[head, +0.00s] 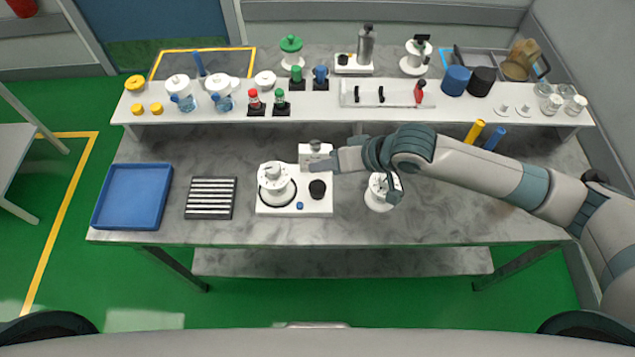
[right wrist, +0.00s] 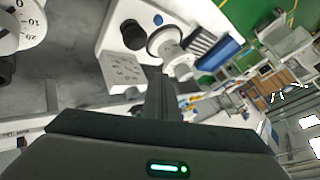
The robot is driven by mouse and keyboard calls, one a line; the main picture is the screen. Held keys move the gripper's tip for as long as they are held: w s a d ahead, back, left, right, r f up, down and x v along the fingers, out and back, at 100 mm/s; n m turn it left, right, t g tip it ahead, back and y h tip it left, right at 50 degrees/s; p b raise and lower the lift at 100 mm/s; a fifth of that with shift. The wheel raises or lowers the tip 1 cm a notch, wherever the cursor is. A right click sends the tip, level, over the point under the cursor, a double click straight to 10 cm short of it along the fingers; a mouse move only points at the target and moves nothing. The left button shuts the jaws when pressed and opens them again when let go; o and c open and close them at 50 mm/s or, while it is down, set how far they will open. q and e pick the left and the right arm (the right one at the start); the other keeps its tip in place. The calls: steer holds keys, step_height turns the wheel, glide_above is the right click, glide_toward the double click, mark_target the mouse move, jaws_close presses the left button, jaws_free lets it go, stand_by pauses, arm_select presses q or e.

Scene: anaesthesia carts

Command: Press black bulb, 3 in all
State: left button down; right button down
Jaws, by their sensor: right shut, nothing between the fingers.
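The black bulb (head: 317,189) stands on a white base plate (head: 289,208) near the middle of the table. The plate also carries a white round dial unit (head: 275,183), a blue button (head: 299,206) and a white box (head: 314,152) at its back. My right gripper (head: 322,165) is shut and empty, just behind the bulb and in front of the box; I see a gap between it and the bulb. In the right wrist view the bulb (right wrist: 133,35) lies beyond the shut fingers (right wrist: 160,98), up and to the left. My left gripper is out of view.
A second white dial unit (head: 378,192) stands right of the plate, under my right arm. A striped black rack (head: 210,198) and a blue tray (head: 133,196) lie to the left. A raised shelf (head: 220,114) with bottles and canisters runs behind. The front table strip is clear.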

steer(key=s+a+f+n+t, duration=0.1)
steer(key=s+a, duration=0.1)
steer(key=s, duration=0.4)
steer(key=s+d+f+m+g+h+b, duration=0.15)
steer(key=s+d+f+h, duration=0.25)
steer(key=s+d+f, duration=0.55)
steer(key=s+d+f+m+t+h, duration=0.15)
steer(key=s+d+f+h, duration=0.25)
steer(key=s+d+f, duration=0.55)
steer(key=s+d+f+g+b, duration=0.1)
steer(key=s+d+f+b, duration=0.15)
steer(key=f, duration=1.25)
steer(key=s+d+f+g+b, duration=0.15)
steer(key=f+b, duration=0.25)
steer(key=f, duration=1.2)
steer(key=s+d+f+b, duration=0.1)
steer(key=s+f+b, duration=0.2)
steer(key=s+f, duration=0.5)
steer(key=s+d+f+g+b, duration=0.1)
steer(key=s+d+f+b, duration=0.1)
steer(key=s+f, duration=0.5)
step_height(320, 180, down, 5)
steer(key=shift+s+d+r+b, duration=0.2)
steer(key=shift+s+d+b, duration=0.1)
steer(key=shift+s+b, duration=0.15)
steer(key=shift+w+d, duration=0.1)
steer(key=shift+w, duration=0.05)
